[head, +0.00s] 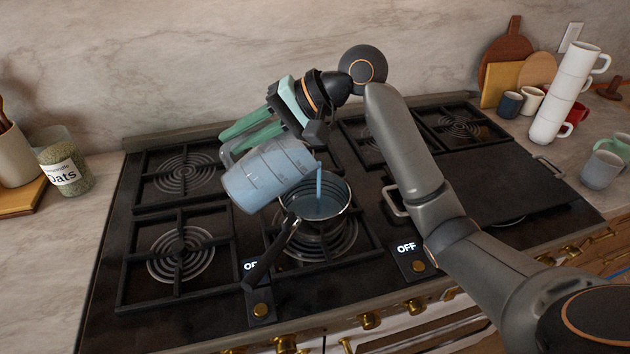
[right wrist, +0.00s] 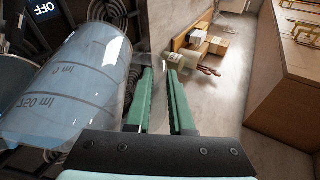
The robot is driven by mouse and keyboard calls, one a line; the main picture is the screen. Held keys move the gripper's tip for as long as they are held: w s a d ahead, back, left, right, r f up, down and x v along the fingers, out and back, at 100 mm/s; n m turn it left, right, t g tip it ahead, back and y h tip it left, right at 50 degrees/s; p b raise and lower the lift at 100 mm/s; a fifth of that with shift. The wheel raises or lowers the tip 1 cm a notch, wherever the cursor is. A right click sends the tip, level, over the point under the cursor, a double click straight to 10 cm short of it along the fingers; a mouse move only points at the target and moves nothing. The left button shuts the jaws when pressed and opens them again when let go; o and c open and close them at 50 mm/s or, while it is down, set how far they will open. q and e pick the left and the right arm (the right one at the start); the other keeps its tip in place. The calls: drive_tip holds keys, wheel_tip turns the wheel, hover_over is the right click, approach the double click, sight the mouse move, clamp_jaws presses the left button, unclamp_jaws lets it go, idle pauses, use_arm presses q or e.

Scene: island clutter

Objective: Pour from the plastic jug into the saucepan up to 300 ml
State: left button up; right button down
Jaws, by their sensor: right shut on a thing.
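The clear plastic jug (head: 262,178) is tipped to the right above the front centre burner, with blue liquid in it. A blue stream (head: 318,185) falls from its lip into the saucepan (head: 314,229). The saucepan sits on that burner, its dark handle toward the front left, with blue liquid inside; no level mark can be read on it. My right gripper (head: 228,142) is shut on the jug at its handle side; the grasp itself is mostly hidden. In the right wrist view the jug (right wrist: 75,85) shows upside-down ml markings beside my green fingers (right wrist: 160,78). My left gripper is out of view.
The black stove (head: 140,290) has several grated burners, a flat griddle (head: 500,180) at right and "OFF" displays (head: 406,247) at the front. An oats jar (head: 65,165) stands at left. A leaning stack of white mugs (head: 562,95) and other cups stand at right.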

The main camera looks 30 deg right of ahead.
drive_tip(key=shift+r, duration=0.15)
drive_tip(key=shift+d+y, duration=0.25)
drive_tip(key=shift+y, duration=0.05)
idle(0.8)
drive_tip(key=shift+d+y, duration=0.25)
drive_tip(key=shift+y, duration=0.05)
idle(1.2)
drive_tip(key=shift+d, duration=0.3)
